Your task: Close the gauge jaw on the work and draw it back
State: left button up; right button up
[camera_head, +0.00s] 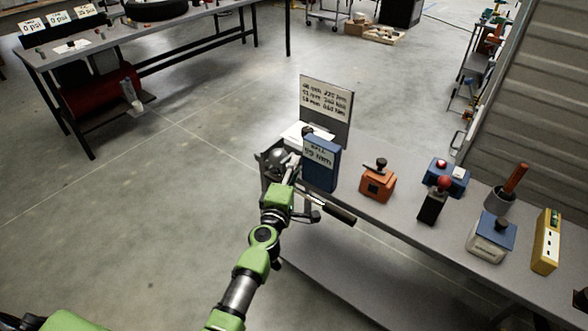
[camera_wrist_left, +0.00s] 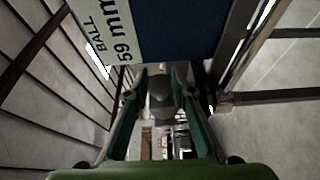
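The blue block (camera_head: 321,166) stands at the near left end of the workbench with a white label. In the left wrist view the blue block (camera_wrist_left: 175,30) fills the top, and its label reads "BALL 59 mm". A grey ball (camera_head: 277,158) sits just left of it, partly covered by my left gripper (camera_head: 290,168). In the left wrist view my left gripper (camera_wrist_left: 161,82) has its fingers apart, with a grey part (camera_wrist_left: 160,92) between them; contact is unclear. A black-handled lever (camera_head: 338,212) sticks out beside the wrist. I cannot make out the gauge jaw clearly. My right gripper is out of view.
A sign board (camera_head: 326,110) stands behind the blue block. Along the bench to the right are an orange box (camera_head: 377,185), a black block with a red knob (camera_head: 433,206), a blue-topped box (camera_head: 491,240) and a yellow box (camera_head: 546,241). Open floor lies left.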

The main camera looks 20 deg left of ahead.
pick_arm(q)
grip_shut()
jog(key=shift+s+d+f, duration=0.1)
jog(key=shift+s+d, duration=0.15)
jog(key=shift+d, duration=0.4)
jog(key=shift+s+d, duration=0.2)
jog(key=shift+d, duration=0.45)
jog(key=o, duration=0.5)
grip_release()
jog(key=shift+o, duration=0.8)
jog(key=shift+d, duration=0.1)
